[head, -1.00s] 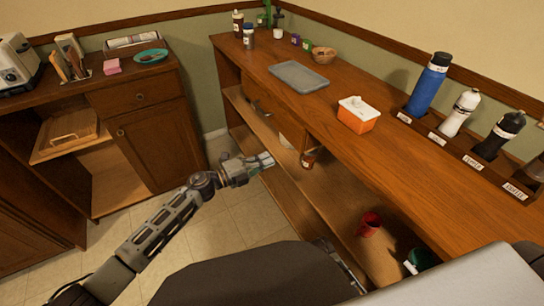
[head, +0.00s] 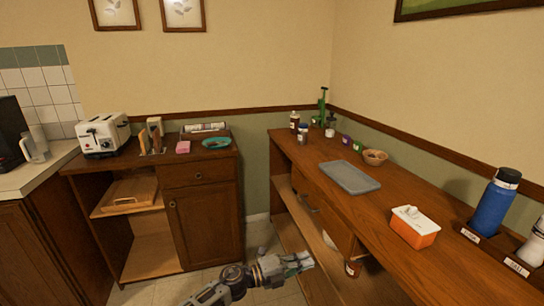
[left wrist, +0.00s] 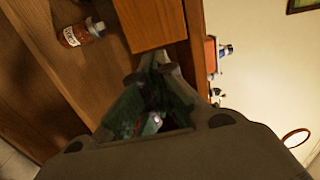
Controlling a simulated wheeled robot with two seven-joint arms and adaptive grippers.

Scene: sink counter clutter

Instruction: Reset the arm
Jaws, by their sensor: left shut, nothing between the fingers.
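My left gripper (head: 304,262) is at the bottom middle of the head view, in front of the open shelves under the long wooden counter (head: 440,275). It is shut and empty. In the left wrist view, its fingers (left wrist: 158,95) fill the middle, with nothing seen held. A small brown bottle with a pale label (head: 352,268) stands on a shelf under the counter, to the right of the gripper and apart from it. It also shows at the upper left of the left wrist view (left wrist: 80,33). My right gripper is in neither view.
The counter holds a grey tray (head: 350,177), an orange box with white lid (head: 414,227), a wooden bowl (head: 375,157) and a blue bottle (head: 495,202). A cabinet (head: 205,225) stands left, with a toaster (head: 103,135) and teal plate (head: 216,143). Floor lies between.

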